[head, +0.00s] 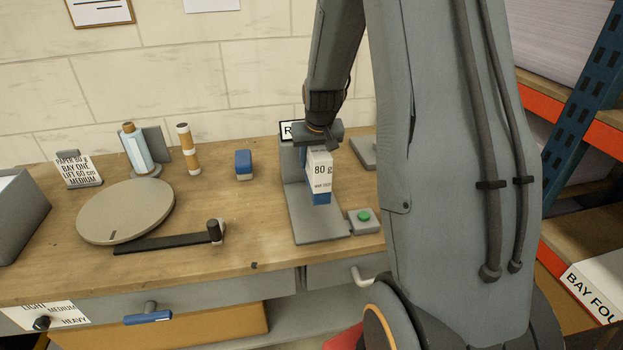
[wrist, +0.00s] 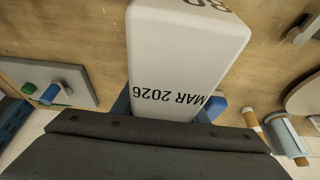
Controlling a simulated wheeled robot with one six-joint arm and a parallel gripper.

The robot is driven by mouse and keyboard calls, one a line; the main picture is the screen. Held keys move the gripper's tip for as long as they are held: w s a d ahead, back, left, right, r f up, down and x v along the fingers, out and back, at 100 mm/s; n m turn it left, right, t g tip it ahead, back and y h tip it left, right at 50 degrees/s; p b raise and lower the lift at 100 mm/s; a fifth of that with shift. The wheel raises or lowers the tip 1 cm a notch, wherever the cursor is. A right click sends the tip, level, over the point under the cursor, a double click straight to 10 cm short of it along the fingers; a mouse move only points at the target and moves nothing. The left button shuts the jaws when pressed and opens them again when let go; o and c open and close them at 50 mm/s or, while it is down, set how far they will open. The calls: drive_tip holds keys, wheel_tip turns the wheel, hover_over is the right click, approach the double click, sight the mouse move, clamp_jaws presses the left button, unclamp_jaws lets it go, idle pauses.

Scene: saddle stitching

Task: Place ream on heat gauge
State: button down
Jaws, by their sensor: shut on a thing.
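My gripper (head: 318,138) points down and is shut on the ream, a white upright block (head: 320,165) marked "80 g" with a blue lower end. The ream hangs in front of a grey upright stand with a flat base (head: 318,230); I cannot tell whether it touches the base. In the wrist view the ream (wrist: 185,60) shows "MAR 2026" and extends away from the dark gripper body. No label reads heat gauge, so I cannot tell which fixture it is. A sign starting with "R" on the stand is mostly hidden by my arm.
A green-button box (head: 363,220) sits right of the stand base. Left are a blue block (head: 243,165), an orange-banded tube (head: 187,148), a bottle (head: 134,150), a round plate (head: 125,210) and a dark bar with knob (head: 170,242). Bare wood lies left of the stand.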

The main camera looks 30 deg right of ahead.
drive_tip(key=shift+a+f+p, duration=0.2)
drive_tip(key=shift+f+p, duration=0.55)
drive_tip(key=shift+f, duration=2)
drive_tip(key=shift+w+f+b, duration=0.1)
drive_tip(key=shift+f+b, duration=0.6)
drive_tip(key=shift+f, duration=0.9)
drive_tip(key=shift+f, duration=0.15)
drive_tip(key=c, duration=1.1)
unclamp_jaws()
